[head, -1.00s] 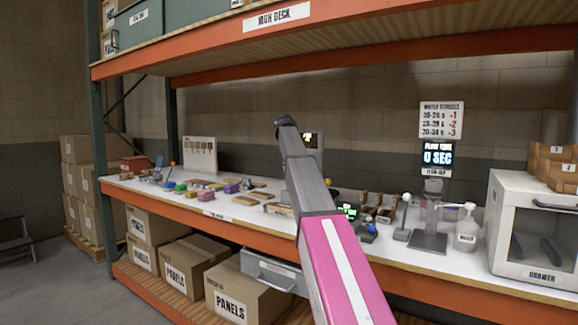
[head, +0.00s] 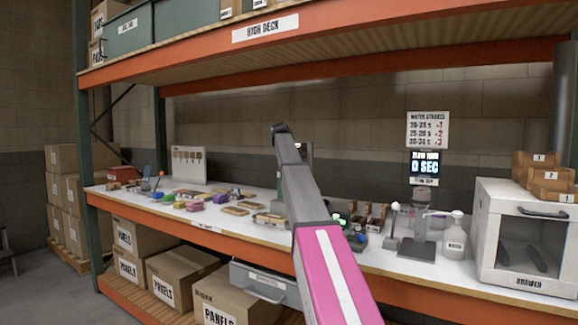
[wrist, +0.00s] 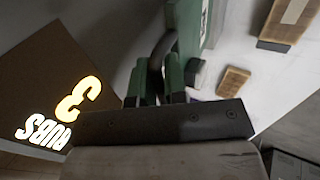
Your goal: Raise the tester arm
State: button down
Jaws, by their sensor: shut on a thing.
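In the wrist view, my gripper (wrist: 157,84) is shut around a dark, curved bar, which looks like the handle of the tester arm (wrist: 158,54). Green and black parts lie close on both sides of the bar. Green bodywork of the tester (wrist: 190,25) rises behind it. A dark display (wrist: 62,112) at the left reads "3 RUBS". In the head view, my own arm hides my gripper and most of the tester. How far the tester arm is raised cannot be told.
Wooden blocks (wrist: 233,82) lie on the white surface beside the tester. Colored pieces (head: 192,203) spread along the shelf top (head: 130,193) to the left. The orange upper deck (head: 350,54) overhangs.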

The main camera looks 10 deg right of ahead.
jog(key=c, duration=1.2)
grip_release()
jog(key=shift+s+d, duration=0.25)
jog(key=shift+s, duration=0.05)
jog(key=v, duration=1.1)
jog(key=shift+w+a, duration=0.1)
jog(key=shift+w, duration=0.2)
